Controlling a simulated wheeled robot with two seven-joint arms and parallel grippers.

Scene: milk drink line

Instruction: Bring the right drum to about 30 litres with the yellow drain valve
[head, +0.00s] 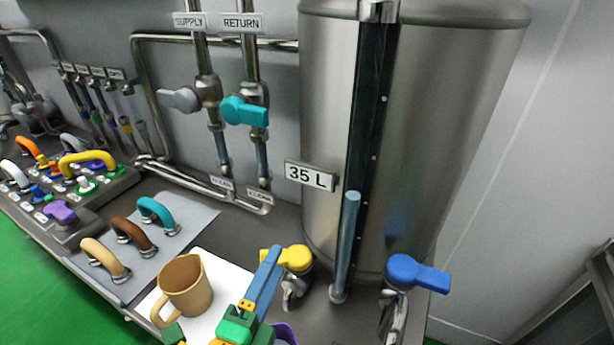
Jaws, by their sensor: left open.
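The steel drum (435,130) stands at the right of the head view. A dark gauge strip (372,110) with small pale dots runs down its front. A blue-grey column (346,240) stands before the strip; its top is slightly below the 35 L sign (310,175) in the picture. The yellow drain valve (289,259) is at the drum's lower left. My left gripper (238,320) is open at the bottom edge, partly cut off. Its long blue part reaches up beside the yellow handle; whether they touch is unclear. My right gripper is not in view.
A tan jug (184,286) stands on a white mat (225,276) left of the yellow valve. A purple rim (286,334) shows below the valve, mostly hidden. A blue valve (415,272) is at the right. Supply and return pipes with grey (180,99) and teal (243,111) handles rise behind.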

